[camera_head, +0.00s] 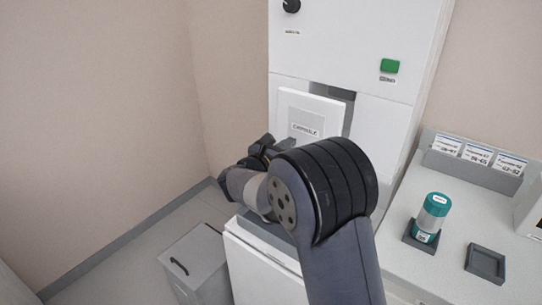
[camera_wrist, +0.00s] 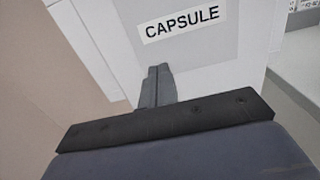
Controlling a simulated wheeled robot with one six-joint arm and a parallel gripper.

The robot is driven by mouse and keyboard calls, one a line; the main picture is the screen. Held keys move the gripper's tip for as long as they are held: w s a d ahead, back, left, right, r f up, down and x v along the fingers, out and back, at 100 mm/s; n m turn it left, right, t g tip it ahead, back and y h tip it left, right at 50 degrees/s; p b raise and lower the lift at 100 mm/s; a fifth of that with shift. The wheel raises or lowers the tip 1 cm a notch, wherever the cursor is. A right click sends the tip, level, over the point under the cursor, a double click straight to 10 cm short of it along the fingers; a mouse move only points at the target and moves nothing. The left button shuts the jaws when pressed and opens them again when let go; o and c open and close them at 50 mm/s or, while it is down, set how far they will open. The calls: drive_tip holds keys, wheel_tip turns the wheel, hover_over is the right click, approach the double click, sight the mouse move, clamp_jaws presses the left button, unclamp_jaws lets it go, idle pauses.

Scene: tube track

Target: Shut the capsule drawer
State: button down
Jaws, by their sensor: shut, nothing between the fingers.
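The capsule drawer (camera_head: 310,112) is a pale panel labelled CAPSULE on the front of the tall white cabinet. It stands out from the cabinet face, with a dark gap showing above and to its right. In the wrist view the drawer front (camera_wrist: 215,45) fills the upper middle, with its label at the top. My gripper (camera_head: 258,148) is just below and left of the drawer, partly hidden by my wrist. In the wrist view my gripper's fingers (camera_wrist: 157,78) are together and empty, pointing at the drawer front below the label. I cannot tell whether they touch it.
The cabinet has a green button (camera_head: 389,66) and a black knob (camera_head: 291,5). At right, a counter (camera_head: 455,215) holds a teal-and-white canister (camera_head: 432,217) in a dark holder and an empty square holder (camera_head: 485,262). A grey bin (camera_head: 196,262) stands at lower left.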

drive_tip(key=x, duration=1.1)
drive_tip(key=shift+w+d, duration=0.15)
drive_tip(key=shift+d, duration=0.05)
drive_tip(key=shift+w+d, duration=0.15)
drive_tip(key=shift+w, duration=0.05)
drive_tip(key=shift+r, duration=0.3)
